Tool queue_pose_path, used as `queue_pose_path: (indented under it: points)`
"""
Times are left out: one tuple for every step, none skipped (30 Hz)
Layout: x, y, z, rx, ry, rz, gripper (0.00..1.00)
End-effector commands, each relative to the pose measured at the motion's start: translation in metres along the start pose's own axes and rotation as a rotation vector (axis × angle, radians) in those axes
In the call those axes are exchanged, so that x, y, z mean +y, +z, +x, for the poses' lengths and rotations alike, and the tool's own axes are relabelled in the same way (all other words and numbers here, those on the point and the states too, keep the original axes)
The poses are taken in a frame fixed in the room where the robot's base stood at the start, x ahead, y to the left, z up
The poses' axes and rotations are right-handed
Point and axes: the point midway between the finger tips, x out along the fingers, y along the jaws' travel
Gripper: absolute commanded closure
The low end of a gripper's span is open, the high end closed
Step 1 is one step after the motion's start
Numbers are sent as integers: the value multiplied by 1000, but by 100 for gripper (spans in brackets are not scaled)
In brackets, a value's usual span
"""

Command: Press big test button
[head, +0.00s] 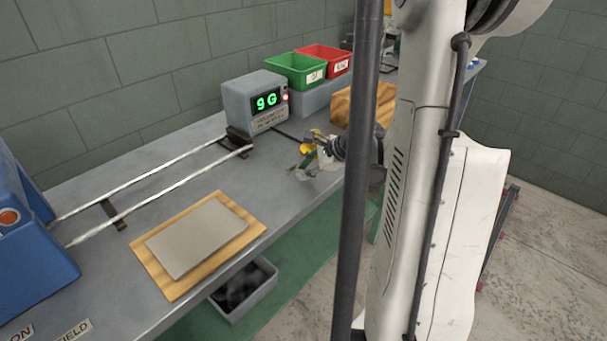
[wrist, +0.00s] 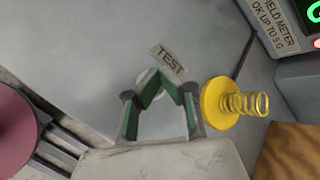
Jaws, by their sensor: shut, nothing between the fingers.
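My gripper (wrist: 166,88) is shut and empty, its green-padded fingers meeting at the tips. In the head view my gripper (head: 304,166) is low over the bench, right of the meter. A small label (wrist: 167,57) reading TEST lies on the grey surface just beyond the fingertips. A pale round thing (wrist: 146,76) shows partly behind the fingertips, next to that label. I cannot tell whether the fingers touch it. A large pinkish-red disc (wrist: 14,118) is cut off at the left edge of the wrist view. A yellow disc with a coil spring (wrist: 215,103) is right of the fingers.
The grey field meter (head: 255,101) shows a green 9 G reading. A wooden block (head: 360,105) and green (head: 295,70) and red (head: 325,59) bins stand behind. Two rails (head: 150,178) run left across the bench. A wooden board with a grey plate (head: 197,238) lies in front.

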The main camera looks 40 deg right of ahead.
Motion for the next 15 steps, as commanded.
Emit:
queue_pose_path:
  points:
    - [0,0,0,0,0,0,100]
    - [0,0,0,0,0,0,100]
    - [0,0,0,0,0,0,100]
    - [0,0,0,0,0,0,100]
    - [0,0,0,0,0,0,100]
    - [0,0,0,0,0,0,100]
    - [0,0,0,0,0,0,100]
    - [0,0,-1,0,0,0,100]
    - [-1,1,-1,0,0,0,100]
    - [-2,1,-2,0,0,0,100]
    - [-2,2,-3,0,0,0,100]
    - [-3,3,-4,0,0,0,100]
    - [-4,4,-5,0,0,0,100]
    - [-5,4,-6,0,0,0,100]
    - [-6,6,-8,0,0,0,100]
